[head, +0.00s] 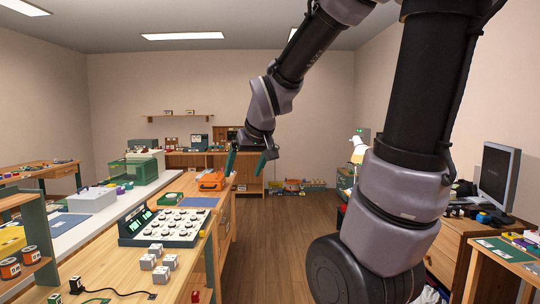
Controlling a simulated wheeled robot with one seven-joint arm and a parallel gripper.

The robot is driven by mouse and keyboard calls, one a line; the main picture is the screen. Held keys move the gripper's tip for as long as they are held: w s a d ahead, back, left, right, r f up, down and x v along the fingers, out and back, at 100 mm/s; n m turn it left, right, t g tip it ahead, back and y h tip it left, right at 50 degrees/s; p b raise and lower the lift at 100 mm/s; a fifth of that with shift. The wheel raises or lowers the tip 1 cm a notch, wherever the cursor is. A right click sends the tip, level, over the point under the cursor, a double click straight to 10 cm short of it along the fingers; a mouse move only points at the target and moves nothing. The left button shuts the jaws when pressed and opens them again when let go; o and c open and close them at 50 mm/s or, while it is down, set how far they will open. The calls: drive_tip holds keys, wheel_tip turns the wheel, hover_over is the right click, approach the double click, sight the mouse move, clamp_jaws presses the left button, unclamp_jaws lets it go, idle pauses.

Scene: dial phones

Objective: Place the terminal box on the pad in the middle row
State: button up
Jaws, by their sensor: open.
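My gripper (245,170) hangs over the far end of the long wooden bench, its two green fingers apart and nothing seen between them. I cannot tell for sure which thing is the terminal box. Small grey-white boxes (148,262) stand in a cluster on the near bench, and a small black box (76,285) with a cord sits at the near left. A green console (165,228) with rows of round white-topped parts stands behind the cluster. No pad in a middle row can be made out clearly.
A blue mat (198,202), an orange case (211,181) and a green tray (168,200) lie farther along the bench. A shelf with orange-labelled rolls (10,268) stands at the left. Open wooden floor (285,240) lies right of the bench. A desk with a monitor (497,178) is at the right.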

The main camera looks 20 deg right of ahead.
drive_tip(key=s+d+r+m+y, duration=0.1)
drive_tip(key=s+r+m, duration=0.3)
drive_tip(key=s, duration=0.9)
drive_tip(key=shift+s+d+r+g, duration=0.15)
drive_tip(key=shift+d+r+g, duration=0.2)
drive_tip(key=shift+r, duration=0.4)
